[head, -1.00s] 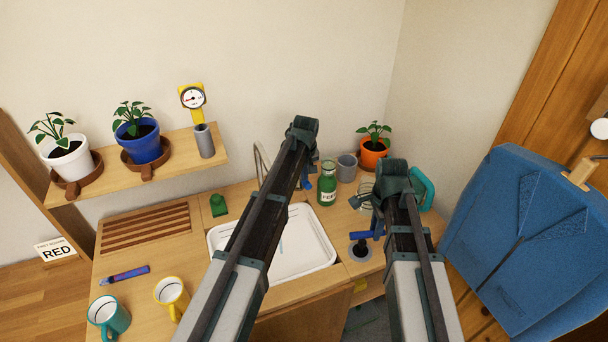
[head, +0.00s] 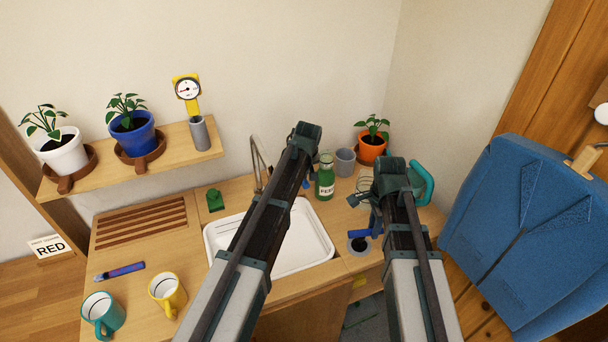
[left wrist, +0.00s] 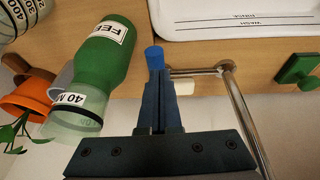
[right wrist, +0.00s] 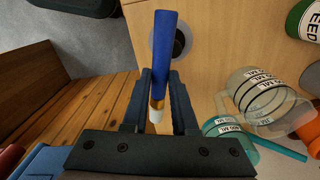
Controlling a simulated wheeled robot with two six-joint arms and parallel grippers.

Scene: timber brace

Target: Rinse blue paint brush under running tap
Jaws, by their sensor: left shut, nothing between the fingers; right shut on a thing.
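The blue paint brush (right wrist: 165,55) is between the fingers of my right gripper (right wrist: 158,85), with a metal band and pale end towards the palm. In the head view its blue handle (head: 364,233) shows beside my right gripper (head: 358,196), over a dark round opening (head: 358,245) in the counter. My left gripper (left wrist: 168,78) is shut and empty. Its tips are close to a blue knob (left wrist: 154,57); I cannot tell if they touch. The chrome tap pipe (left wrist: 238,98) runs beside it. The white sink (head: 300,255) is partly hidden by my left arm. I cannot make out running water.
A green bottle (head: 325,182), grey cup (head: 345,162) and orange plant pot (head: 371,151) stand behind the arms. Clear measuring beakers (right wrist: 262,98) are near my right gripper. A blue jacket (head: 520,230) is at right. Mugs (head: 167,292) stand at the left front.

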